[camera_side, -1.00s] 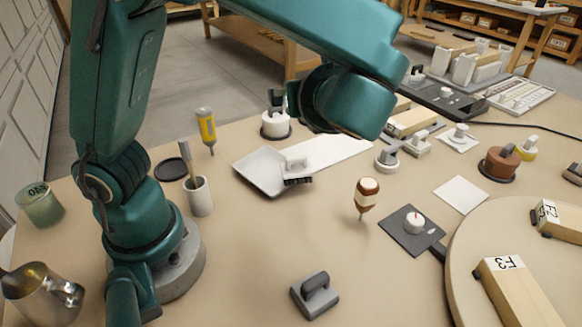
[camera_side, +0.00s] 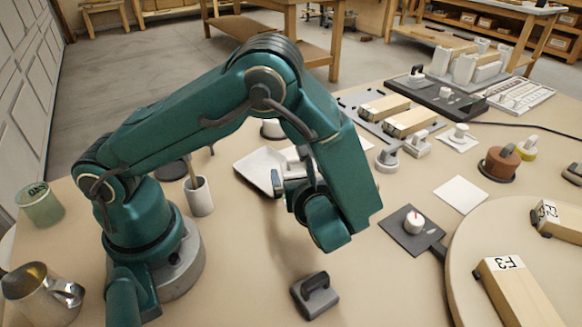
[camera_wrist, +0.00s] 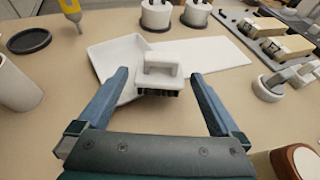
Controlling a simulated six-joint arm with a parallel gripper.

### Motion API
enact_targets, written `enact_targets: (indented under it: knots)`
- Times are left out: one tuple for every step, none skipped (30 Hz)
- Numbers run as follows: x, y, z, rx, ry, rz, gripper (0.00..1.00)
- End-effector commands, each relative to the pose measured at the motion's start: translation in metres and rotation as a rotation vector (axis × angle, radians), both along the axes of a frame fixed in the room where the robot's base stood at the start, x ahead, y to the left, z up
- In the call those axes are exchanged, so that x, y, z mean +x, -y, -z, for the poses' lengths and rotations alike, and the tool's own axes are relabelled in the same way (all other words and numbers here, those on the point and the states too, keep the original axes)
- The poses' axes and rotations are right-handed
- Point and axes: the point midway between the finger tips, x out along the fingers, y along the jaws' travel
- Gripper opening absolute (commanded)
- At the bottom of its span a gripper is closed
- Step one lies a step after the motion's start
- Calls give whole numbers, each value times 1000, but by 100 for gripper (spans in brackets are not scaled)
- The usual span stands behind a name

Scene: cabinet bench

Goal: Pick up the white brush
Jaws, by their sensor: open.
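The white brush (camera_wrist: 160,82) has a raised handle and dark bristles underneath. In the wrist view it sits at the right edge of the white dustpan-like tray (camera_wrist: 108,52), ahead of my gripper. My gripper (camera_wrist: 159,76) is open and empty, with one finger to each side of the brush in the picture. I cannot tell how far the fingertips are from it. In the side view my gripper (camera_side: 284,187) is low near the tray (camera_side: 256,165), and my arm mostly hides the brush.
A flat white board (camera_wrist: 205,54) lies beside the tray. White round containers (camera_wrist: 155,14) stand behind. A white cup (camera_side: 200,196) stands to the left, a grey handled block (camera_side: 314,295) in front. A dark square plate (camera_side: 398,228) lies to the right.

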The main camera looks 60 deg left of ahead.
Motion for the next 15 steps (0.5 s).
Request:
enact_targets:
  knots:
    - [2,-7,3,1,-3,-5,100]
    - [3,-10,4,2,-2,-4,100]
    - [5,-14,6,1,-3,-5,100]
    - [6,-16,7,1,-2,-3,100]
    - [7,-19,8,1,-2,-3,100]
    - [8,-21,9,0,-1,-4,100]
    - [9,-23,10,0,-1,-3,100]
    - [10,-24,10,0,-1,-2,100]
    - [10,-25,11,0,-1,-2,100]
    - [10,-25,11,-1,-1,-2,100]
    - [10,-25,11,-1,-1,-1,100]
    - [10,-25,11,-1,-1,-1,100]
    - [10,-25,11,-1,-1,-1,100]
    - [10,-25,11,-1,-1,-1,100]
    - [10,-25,11,-1,-1,-1,100]
